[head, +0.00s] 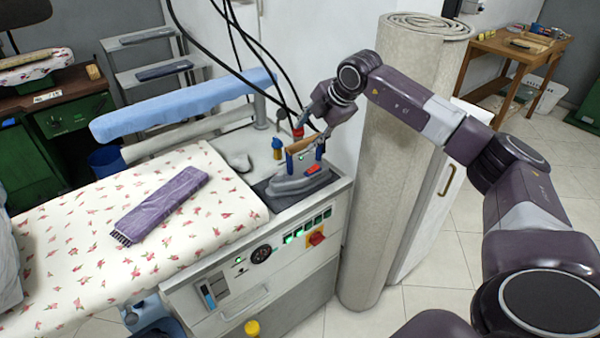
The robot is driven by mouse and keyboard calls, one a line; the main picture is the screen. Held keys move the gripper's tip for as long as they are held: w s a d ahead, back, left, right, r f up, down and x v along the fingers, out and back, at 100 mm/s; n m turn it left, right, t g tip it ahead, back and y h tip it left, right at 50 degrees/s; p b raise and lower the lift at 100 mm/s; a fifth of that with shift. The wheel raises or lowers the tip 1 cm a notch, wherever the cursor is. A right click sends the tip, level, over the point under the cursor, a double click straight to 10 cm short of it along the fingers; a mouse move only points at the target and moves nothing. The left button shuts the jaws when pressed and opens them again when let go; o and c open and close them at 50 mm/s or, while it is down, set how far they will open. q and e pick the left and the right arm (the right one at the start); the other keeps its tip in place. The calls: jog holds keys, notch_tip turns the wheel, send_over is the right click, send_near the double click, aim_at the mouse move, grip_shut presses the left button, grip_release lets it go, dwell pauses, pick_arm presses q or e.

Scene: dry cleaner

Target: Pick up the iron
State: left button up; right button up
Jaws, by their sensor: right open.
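The iron (299,181) stands on the dark rest plate (262,189) at the right end of the ironing station. It has a grey body, a brown handle (300,146) on top and a red part on its side. My right gripper (309,128) is just above the handle, its fingers open and pointing down. The arm hides part of the gripper, and I cannot tell whether a finger touches the handle. My left gripper is not in view.
A floral ironing board (75,235) with a folded purple cloth (165,203) lies to the left. A blue sleeve board (185,104) stands behind it. Black cables (249,62) hang near my gripper. A tall rolled carpet (377,190) stands close to the right, beside my arm.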

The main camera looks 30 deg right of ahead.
aim_at(302, 143)
jog(key=p+x, duration=0.1)
jog(key=x, duration=0.2)
jog(key=p+x, duration=0.1)
jog(key=x, duration=0.2)
jog(key=shift+s+d+f+p, duration=0.1)
jog(key=shift+s+f+p, duration=0.1)
jog(key=shift+f+p, duration=0.1)
jog(key=shift+w+f, duration=0.35)
jog(key=shift+f, duration=0.2)
jog(key=shift+c, duration=0.5)
grip_shut()
